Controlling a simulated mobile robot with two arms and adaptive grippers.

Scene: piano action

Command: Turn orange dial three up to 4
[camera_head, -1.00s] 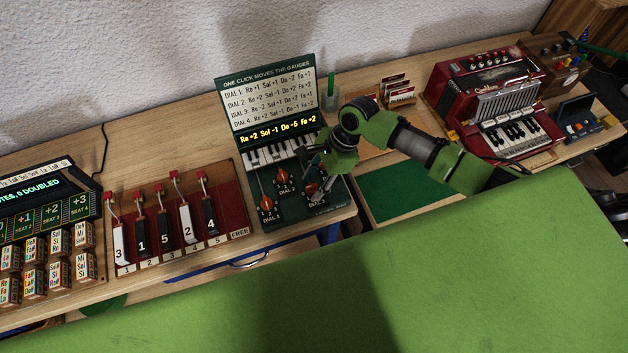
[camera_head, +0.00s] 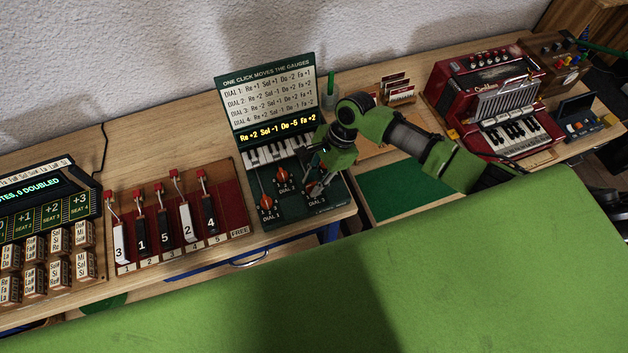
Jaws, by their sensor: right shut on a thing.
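A dark green dial box (camera_head: 290,215) stands on the bench with orange dials on its top face. One orange dial (camera_head: 265,203) is at the left and another (camera_head: 282,177) is farther back; both are uncovered. My right gripper (camera_head: 316,189) is at the front right dial, pointing down, and shut on its knob. The gripper covers most of that dial, so its pointer and number cannot be read. The box's raised panel (camera_head: 268,97) lists the dials, with a yellow lit line "Re +2 Sol -1 Do -5 Fa +2". My left gripper is not in view.
Small piano keys (camera_head: 265,154) lie behind the dials. A red rack with numbered keys (camera_head: 235,200) stands to the left. A green mat (camera_head: 395,190) and a red accordion (camera_head: 490,110) are to the right.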

